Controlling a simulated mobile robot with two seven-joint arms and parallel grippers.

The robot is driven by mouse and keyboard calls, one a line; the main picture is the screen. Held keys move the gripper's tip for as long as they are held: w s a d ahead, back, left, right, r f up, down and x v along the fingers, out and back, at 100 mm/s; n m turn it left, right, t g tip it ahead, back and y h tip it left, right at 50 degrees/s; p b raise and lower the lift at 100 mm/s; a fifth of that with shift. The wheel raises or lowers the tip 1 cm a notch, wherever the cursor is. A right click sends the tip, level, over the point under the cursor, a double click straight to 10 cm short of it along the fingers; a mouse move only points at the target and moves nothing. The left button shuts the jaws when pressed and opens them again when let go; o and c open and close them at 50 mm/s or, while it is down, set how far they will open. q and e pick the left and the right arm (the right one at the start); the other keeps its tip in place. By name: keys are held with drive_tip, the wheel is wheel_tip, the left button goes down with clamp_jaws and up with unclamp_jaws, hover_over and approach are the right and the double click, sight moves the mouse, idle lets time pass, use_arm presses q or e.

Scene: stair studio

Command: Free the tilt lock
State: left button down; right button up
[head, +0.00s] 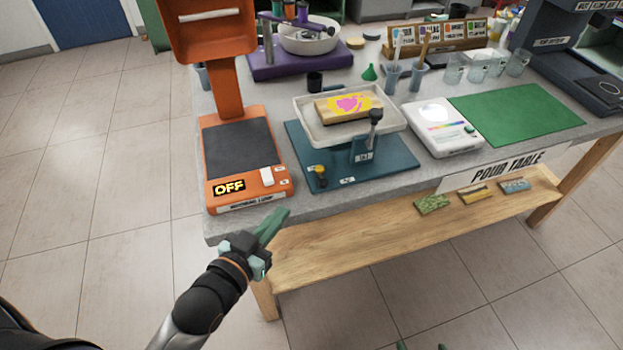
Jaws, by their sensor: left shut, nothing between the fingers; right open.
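The tilting stand has a teal base (395,168) on the pour table. On it sits a white tray (389,128) holding a wooden block with yellow and pink paint (348,104). A dark lever with a black knob (375,116) stands upright at the tray's front right, above a small label too small to read. A yellow knob (318,169) is at the base's front left. I cannot tell which one is the lock. My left gripper (283,214) is shut and empty off the table's front edge, apart from the stand. My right gripper (422,346) is open, only its fingertips showing at the bottom edge.
An orange machine reading OFF (238,165) stands left of the stand. A white device (440,128) and a green mat (515,113) lie to its right. A purple-based machine (297,60) and cups are behind. A lower shelf (350,240) juts out below the tabletop.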

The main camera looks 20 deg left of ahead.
sight(311, 182)
use_arm(q)
drive_tip(key=x, duration=1.4)
drive_tip(key=shift+f, duration=0.1)
drive_tip(key=shift+w+a+p, duration=0.1)
drive_tip(key=shift+p, duration=0.35)
idle(0.4)
drive_tip(key=shift+w+a+r+p, duration=0.2)
drive_tip(key=shift+w+p, duration=0.2)
drive_tip(key=shift+p, duration=0.7)
drive_tip(key=shift+w+a+r+p, duration=0.15)
drive_tip(key=shift+w+p, duration=0.2)
drive_tip(key=shift+p, duration=0.45)
drive_tip(key=shift+s, duration=0.55)
drive_tip(key=v, duration=1.1)
drive_tip(key=shift+s+d+p, duration=0.2)
drive_tip(key=shift+s+p, duration=0.15)
drive_tip(key=shift+s, duration=0.15)
